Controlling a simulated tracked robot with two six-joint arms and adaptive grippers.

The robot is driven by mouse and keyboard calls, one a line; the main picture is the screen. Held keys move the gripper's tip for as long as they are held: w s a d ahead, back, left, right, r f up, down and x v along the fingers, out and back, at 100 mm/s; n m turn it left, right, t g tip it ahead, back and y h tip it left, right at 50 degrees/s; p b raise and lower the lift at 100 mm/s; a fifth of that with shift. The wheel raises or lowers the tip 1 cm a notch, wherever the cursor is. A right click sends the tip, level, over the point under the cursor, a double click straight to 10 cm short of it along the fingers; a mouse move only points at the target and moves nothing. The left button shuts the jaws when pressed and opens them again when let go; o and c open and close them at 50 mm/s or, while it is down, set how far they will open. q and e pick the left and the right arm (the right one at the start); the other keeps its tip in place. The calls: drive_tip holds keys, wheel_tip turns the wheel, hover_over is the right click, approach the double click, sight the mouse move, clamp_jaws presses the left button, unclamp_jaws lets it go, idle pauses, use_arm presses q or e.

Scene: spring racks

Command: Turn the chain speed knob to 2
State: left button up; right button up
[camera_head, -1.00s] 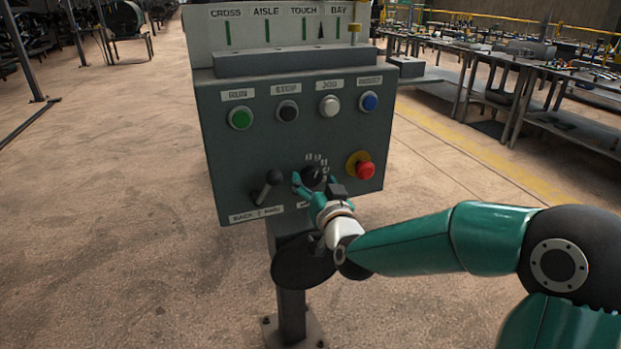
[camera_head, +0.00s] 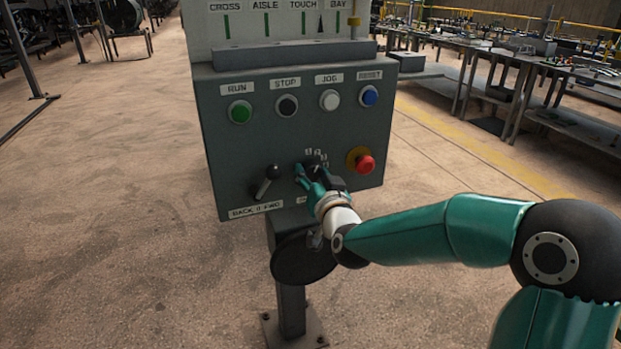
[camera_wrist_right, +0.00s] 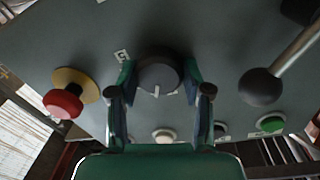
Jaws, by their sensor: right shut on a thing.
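The chain speed knob (camera_wrist_right: 157,76) is a round black dial low on the grey control panel (camera_head: 225,150). My right gripper (camera_wrist_right: 158,85) is at the panel, with one finger on each side of the knob, shut on it. In the head view the right gripper (camera_head: 310,173) covers most of the knob. Small number labels (camera_head: 315,153) show above it, too small to read surely. A white mark shows on the knob in the wrist view. The knob's exact setting cannot be told. My left gripper is not in view.
The black BACK/FWD lever (camera_head: 268,183) stands just left of the knob, and the red emergency button (camera_head: 365,163) is to its right. RUN (camera_head: 240,111), STOP (camera_head: 287,105), JOG (camera_head: 330,100) and RESET (camera_head: 369,96) buttons are above. Floor left of the panel is free.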

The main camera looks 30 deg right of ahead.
drive_tip(key=shift+f+b, duration=0.15)
drive_tip(key=shift+b, duration=0.2)
drive_tip(key=shift+m, duration=0.4)
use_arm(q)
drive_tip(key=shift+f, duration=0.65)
use_arm(e)
drive_tip(key=o, duration=1.2)
drive_tip(key=shift+c, duration=0.2)
drive_tip(key=shift+s, duration=0.15)
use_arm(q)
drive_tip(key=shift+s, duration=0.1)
use_arm(e)
drive_tip(key=v, duration=1.1)
drive_tip(key=shift+s, duration=0.35)
drive_tip(key=shift+a+r, duration=0.1)
drive_tip(key=shift+r, duration=0.15)
